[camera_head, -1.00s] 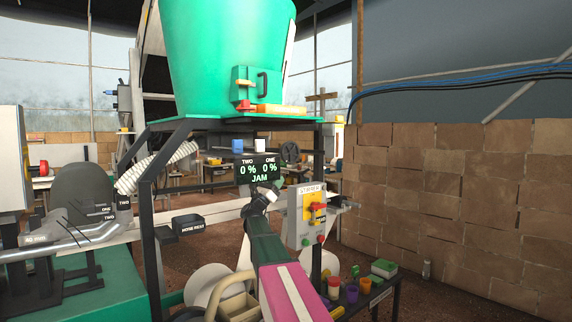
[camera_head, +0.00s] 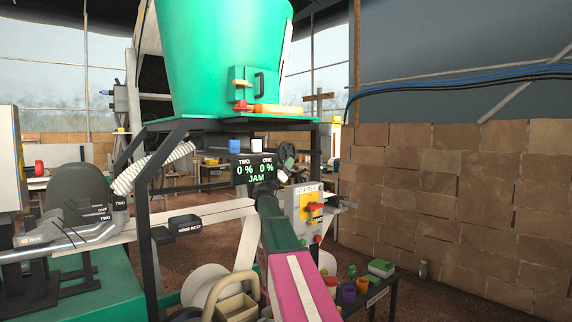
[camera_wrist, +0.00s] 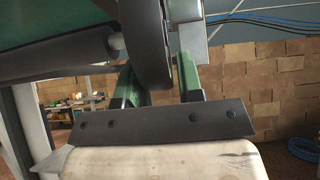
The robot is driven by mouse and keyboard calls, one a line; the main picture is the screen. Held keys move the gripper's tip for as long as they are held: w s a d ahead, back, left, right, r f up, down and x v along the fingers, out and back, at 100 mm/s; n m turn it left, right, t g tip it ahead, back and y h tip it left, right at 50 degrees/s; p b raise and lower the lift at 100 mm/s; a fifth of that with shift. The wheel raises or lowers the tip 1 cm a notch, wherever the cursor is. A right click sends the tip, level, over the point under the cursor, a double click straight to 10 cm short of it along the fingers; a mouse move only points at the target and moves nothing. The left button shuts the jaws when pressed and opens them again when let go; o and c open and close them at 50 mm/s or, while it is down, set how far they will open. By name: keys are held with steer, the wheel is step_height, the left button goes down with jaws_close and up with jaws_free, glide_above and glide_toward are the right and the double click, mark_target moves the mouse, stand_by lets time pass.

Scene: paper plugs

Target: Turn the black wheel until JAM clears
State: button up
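The black wheel (camera_wrist: 146,40) shows edge-on at the top middle of the wrist view, its rim reaching down between the fingers of my gripper (camera_wrist: 160,80). The two green fingers stand apart, one on each side of the rim. I cannot tell whether either touches it. In the head view the wheel (camera_head: 288,151) is small, just right of the display, with my gripper (camera_head: 279,178) close below it. The display (camera_head: 256,169) reads TWO 0 %, ONE 0 % and JAM.
The switch box (camera_head: 308,208) with a red knob stands right of my arm. A green hopper (camera_head: 220,60) sits above on a dark frame. Coloured cups (camera_head: 349,294) stand on a low table. A dark roller (camera_wrist: 60,50) lies left of the wheel in the wrist view.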

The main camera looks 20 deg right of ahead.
jaws_close()
steer(key=shift+d, duration=0.1)
